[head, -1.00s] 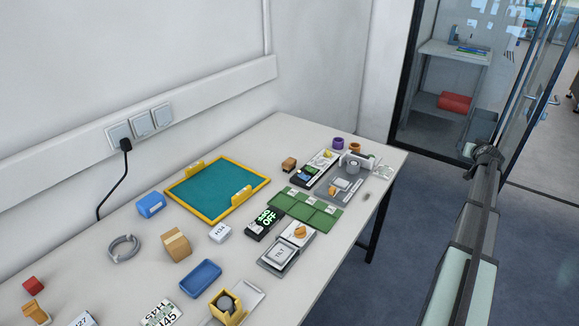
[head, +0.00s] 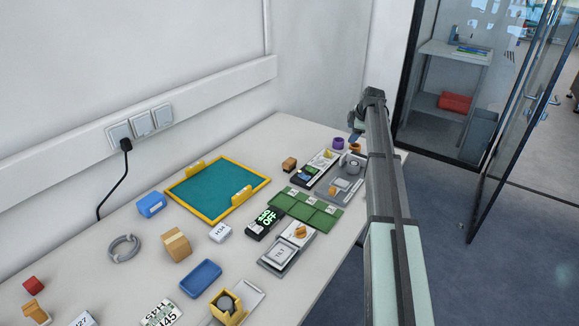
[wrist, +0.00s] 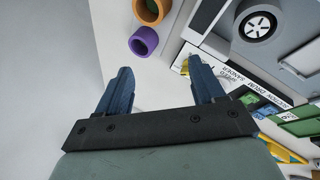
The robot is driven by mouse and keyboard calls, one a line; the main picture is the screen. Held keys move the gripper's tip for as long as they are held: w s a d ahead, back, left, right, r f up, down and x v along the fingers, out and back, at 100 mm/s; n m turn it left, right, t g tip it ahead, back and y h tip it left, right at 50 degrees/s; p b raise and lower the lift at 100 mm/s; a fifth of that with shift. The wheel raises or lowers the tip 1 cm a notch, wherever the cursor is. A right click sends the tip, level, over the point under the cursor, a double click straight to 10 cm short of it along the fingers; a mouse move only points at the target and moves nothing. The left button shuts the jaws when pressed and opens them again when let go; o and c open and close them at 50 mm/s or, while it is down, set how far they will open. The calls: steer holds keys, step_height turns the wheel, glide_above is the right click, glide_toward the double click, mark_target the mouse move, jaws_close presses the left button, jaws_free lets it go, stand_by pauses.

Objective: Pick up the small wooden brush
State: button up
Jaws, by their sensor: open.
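I cannot pick out the small wooden brush for certain in either view. A small brown wooden block (head: 289,164) stands behind the sander unit in the head view; its kind is too small to tell. My gripper (wrist: 162,85) is open and empty in the wrist view, its two blue fingers apart over the bare table end. In the head view my gripper (head: 356,124) is above the far right end of the table, partly hidden by my own arm. My arm also covers part of the table's right edge.
A purple ring (wrist: 144,41) and an orange-brown ring (wrist: 150,10) lie close ahead of my fingers. The labelled suction drum sander (wrist: 222,66) is to their right. Green mats (head: 305,207) and a yellow-framed teal tray (head: 218,188) lie further along the table.

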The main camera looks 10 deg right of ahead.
steer(key=a+r+n+g, duration=0.1)
steer(key=a+n+g, duration=0.35)
steer(key=a, duration=0.95)
steer(key=n+g, duration=0.1)
steer(key=n, duration=0.6)
glide_toward(289, 161)
steer(key=shift+h, duration=0.4)
steer(key=f, duration=1)
steer(key=shift+w+a+f, duration=0.1)
steer(key=shift+a+f, duration=0.05)
steer(key=shift+a, duration=0.1)
steer(key=shift+c, duration=0.3)
steer(key=c, duration=1)
